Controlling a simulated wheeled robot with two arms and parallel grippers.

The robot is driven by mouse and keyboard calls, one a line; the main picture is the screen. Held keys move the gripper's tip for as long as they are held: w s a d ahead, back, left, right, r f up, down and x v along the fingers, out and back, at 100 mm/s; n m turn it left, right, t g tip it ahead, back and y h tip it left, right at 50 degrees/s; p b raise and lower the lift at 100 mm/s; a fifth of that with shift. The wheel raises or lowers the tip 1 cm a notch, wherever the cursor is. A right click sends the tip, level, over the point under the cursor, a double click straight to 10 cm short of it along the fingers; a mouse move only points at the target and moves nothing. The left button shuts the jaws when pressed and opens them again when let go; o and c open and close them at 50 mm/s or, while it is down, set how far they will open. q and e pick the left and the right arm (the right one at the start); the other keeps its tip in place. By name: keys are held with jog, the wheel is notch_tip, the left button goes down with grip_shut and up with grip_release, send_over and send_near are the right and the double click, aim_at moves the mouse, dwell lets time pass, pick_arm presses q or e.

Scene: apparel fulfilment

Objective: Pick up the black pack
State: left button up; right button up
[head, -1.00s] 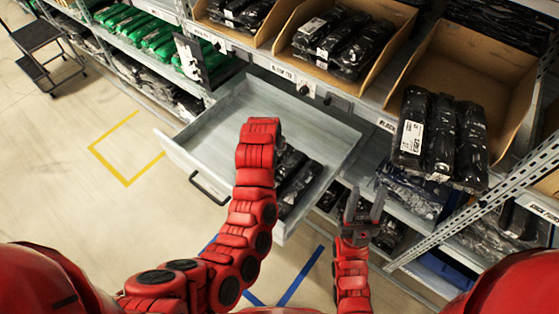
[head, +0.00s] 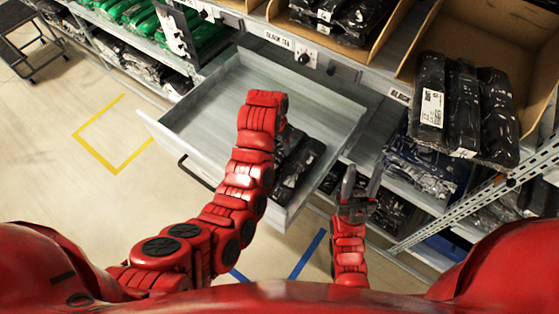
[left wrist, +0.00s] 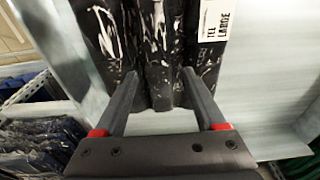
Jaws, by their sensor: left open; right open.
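Black packs (head: 297,165) lie side by side in the open grey drawer, partly hidden behind my left arm. In the left wrist view, three black packs show, and the right one has a white label (left wrist: 214,20). My left gripper (left wrist: 160,74) is open, with its fingertips at the near end of the middle black pack (left wrist: 160,45); I cannot tell whether they touch it. In the head view its fingers are hidden behind the arm. My right gripper (head: 360,188) is open and empty, to the right of the drawer, in front of the lower shelf.
The drawer (head: 215,105) is pulled out, and its left part is bare. More black packs (head: 462,105) stick out of a cardboard bin (head: 470,35) at right. A slanted metal upright (head: 480,195) stands at right. Clear floor with a yellow outline (head: 117,170) lies at left.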

aim_at(280, 156)
pick_arm(q)
jog(key=shift+d+f+p, duration=0.15)
jog(key=shift+f+p, duration=0.15)
jog(key=shift+f, duration=1.15)
jog(key=shift+d+f+p, duration=0.1)
jog(key=shift+f+p, duration=0.2)
jog(key=shift+f, duration=1.15)
grip_shut()
